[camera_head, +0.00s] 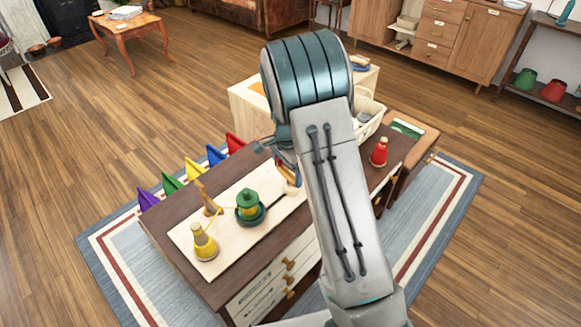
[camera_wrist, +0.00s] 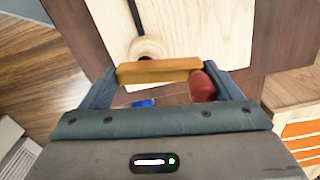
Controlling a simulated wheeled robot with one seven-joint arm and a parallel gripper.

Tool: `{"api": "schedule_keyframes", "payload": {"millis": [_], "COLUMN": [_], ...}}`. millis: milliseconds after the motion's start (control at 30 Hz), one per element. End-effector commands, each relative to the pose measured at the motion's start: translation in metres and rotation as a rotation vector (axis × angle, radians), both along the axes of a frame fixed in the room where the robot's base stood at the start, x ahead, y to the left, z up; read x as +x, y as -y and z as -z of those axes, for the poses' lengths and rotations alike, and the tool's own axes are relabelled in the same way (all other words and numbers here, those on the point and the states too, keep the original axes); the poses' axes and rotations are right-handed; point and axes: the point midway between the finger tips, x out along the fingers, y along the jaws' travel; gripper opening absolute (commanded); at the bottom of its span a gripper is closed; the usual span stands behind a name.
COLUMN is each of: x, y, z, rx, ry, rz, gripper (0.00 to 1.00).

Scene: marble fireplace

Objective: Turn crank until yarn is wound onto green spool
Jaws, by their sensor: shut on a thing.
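The green spool (camera_head: 250,196) stands upright on a pale wooden board, with yellow showing around its middle below the green top. A cone of yellow yarn (camera_head: 204,243) stands at the board's near left end. A wooden guide post (camera_head: 208,199) stands between them, and a thin yellow line shows near it. A dark crank arm (camera_head: 273,197) runs from the spool's base to a round wooden end, also seen in the wrist view (camera_wrist: 148,47). My gripper (camera_head: 288,172) is shut on the orange-brown crank handle (camera_wrist: 158,70), which spans between its fingers. My arm partly hides it in the head view.
The board (camera_head: 225,262) lies on a dark-topped cabinet (camera_head: 160,232). Several coloured pennants (camera_head: 193,168) line its far left edge. A red spool (camera_head: 380,154) stands right of my arm. A white basket (camera_head: 370,115) is behind my arm. Wooden floor lies open to the left.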

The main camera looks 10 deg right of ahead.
Motion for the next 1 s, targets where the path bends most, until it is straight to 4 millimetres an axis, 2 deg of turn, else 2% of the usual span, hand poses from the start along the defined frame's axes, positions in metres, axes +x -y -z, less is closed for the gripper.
{"api": "schedule_keyframes", "payload": {"millis": [700, 1000], "x": [0.003, 0.002], "y": [0.007, 0.010], "z": [-0.004, -0.003], "rx": [0.005, 0.006], "ry": [0.004, 0.006], "rz": [0.674, 0.899], "gripper": [0.62, 0.62]}}
